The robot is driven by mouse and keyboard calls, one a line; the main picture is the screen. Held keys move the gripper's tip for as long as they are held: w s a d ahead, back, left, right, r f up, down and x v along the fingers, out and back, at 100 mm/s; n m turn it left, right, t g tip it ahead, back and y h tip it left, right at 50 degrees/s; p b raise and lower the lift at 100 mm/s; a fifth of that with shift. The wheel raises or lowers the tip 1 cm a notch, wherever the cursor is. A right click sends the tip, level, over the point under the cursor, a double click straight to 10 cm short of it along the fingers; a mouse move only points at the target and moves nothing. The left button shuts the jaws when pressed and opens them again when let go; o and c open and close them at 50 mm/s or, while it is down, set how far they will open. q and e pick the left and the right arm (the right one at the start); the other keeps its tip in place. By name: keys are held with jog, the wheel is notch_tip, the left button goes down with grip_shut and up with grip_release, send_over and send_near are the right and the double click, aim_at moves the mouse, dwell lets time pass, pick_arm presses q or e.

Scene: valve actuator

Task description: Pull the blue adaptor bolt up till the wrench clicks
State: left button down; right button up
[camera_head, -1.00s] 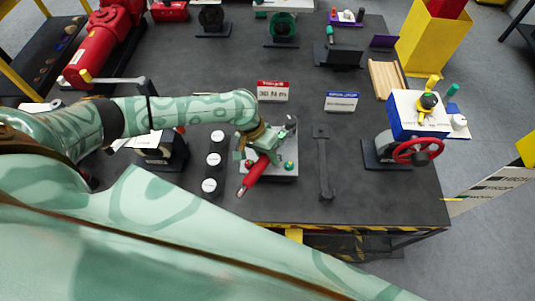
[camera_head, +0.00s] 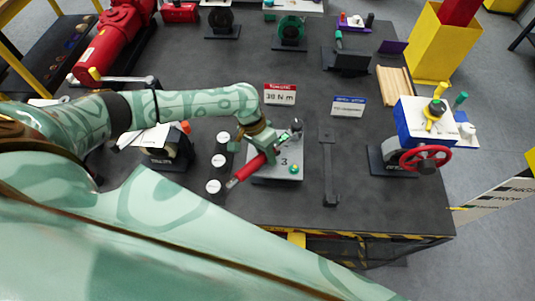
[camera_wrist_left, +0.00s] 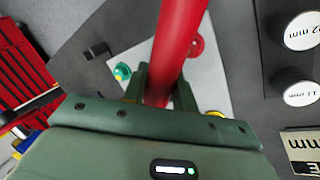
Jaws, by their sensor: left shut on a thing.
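My left gripper (camera_head: 258,148) is shut on the red handle of the wrench (camera_head: 247,170), over the grey plate (camera_head: 262,179) marked 3. The handle points toward the lower left, and the dark wrench head (camera_head: 296,125) is at the plate's far right. In the left wrist view the red handle (camera_wrist_left: 182,38) runs up between the fingers (camera_wrist_left: 158,85). A green bolt (camera_head: 294,168) stands on the plate. The left wrist view shows a teal bolt (camera_wrist_left: 122,72) and a red one (camera_wrist_left: 197,45). I cannot make out the blue adaptor bolt. My right gripper is out of view.
Sockets with white tops (camera_head: 217,160) stand left of the plate. A dark flat wrench (camera_head: 328,165) lies to its right. A red-and-white 30 N m sign (camera_head: 280,94) stands behind. A blue-and-white valve box with a red handwheel (camera_head: 425,158) is at the right.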

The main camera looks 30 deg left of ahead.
pick_arm(q)
jog(key=shift+w+a, duration=0.1)
jog(key=shift+w+a+m+g+b, duration=0.15)
jog(key=shift+w+a+m+g, duration=0.05)
jog(key=shift+a+m, duration=0.3)
jog(key=shift+w+a+m+g+b, duration=0.15)
jog(key=shift+w+a+m+g, duration=0.05)
jog(key=shift+a+m, duration=0.25)
jog(key=shift+w+a, duration=0.1)
dwell(0.3)
jog(key=shift+w+a+m+g+y+b, duration=0.3)
jog(key=shift+w+a+m+b, duration=0.25)
jog(key=shift+a+m, duration=0.4)
jog(key=shift+m, duration=0.3)
jog(key=shift+w+a+m+g+b, duration=0.4)
jog(key=shift+w+a+m+b, duration=0.2)
jog(key=shift+w+a+m, duration=0.3)
jog(key=shift+d+y, duration=0.1)
jog(key=shift+y, duration=0.2)
